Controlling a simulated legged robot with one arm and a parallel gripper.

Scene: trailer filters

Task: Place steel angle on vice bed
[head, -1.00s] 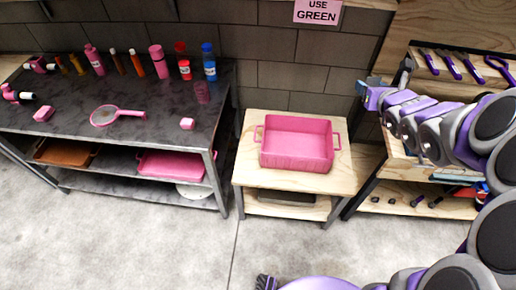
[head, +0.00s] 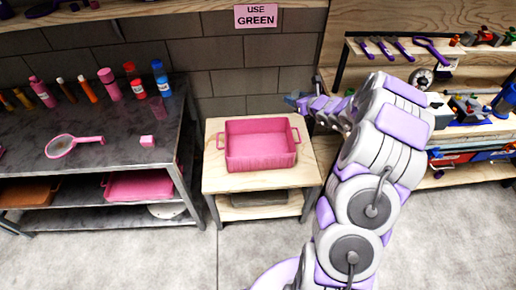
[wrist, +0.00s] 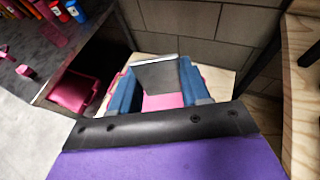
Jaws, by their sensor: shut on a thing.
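My gripper (head: 300,103) is at the end of my purple and grey arm, behind the pink tub, in front of the block wall. In the wrist view its two blue fingers (wrist: 157,86) are closed on a flat dark grey metal piece with a bright edge, apparently the steel angle (wrist: 158,74). It is held in the air, and its full shape is hidden.
A pink tub (head: 260,163) stands on a low wooden table (head: 212,180). A dark bench (head: 30,125) with bottles is at left. The right workbench (head: 450,136) has tools hanging above it and is partly hidden by my arm. Grey floor is free in front.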

